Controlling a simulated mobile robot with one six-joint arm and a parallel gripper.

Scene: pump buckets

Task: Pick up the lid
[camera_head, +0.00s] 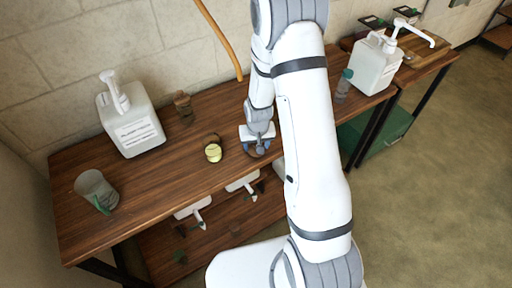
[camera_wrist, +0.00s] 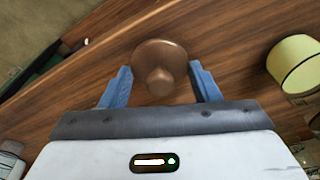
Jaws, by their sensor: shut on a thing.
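The lid (camera_wrist: 160,58) is a round brown disc with a knob in its middle. It shows in the wrist view between the two blue fingers of my gripper (camera_wrist: 161,84), which is shut on it. In the head view my gripper (camera_head: 257,145) is low over the wooden table, and the lid is mostly hidden under it. I cannot tell whether the lid still touches the table top.
A pale yellow-green round container (camera_head: 213,153) stands left of my gripper on the table (camera_head: 175,165). A white pump bottle (camera_head: 131,121), a brown jar (camera_head: 184,107) and a clear cup (camera_head: 96,190) stand farther left. Another pump bottle (camera_head: 374,66) stands right.

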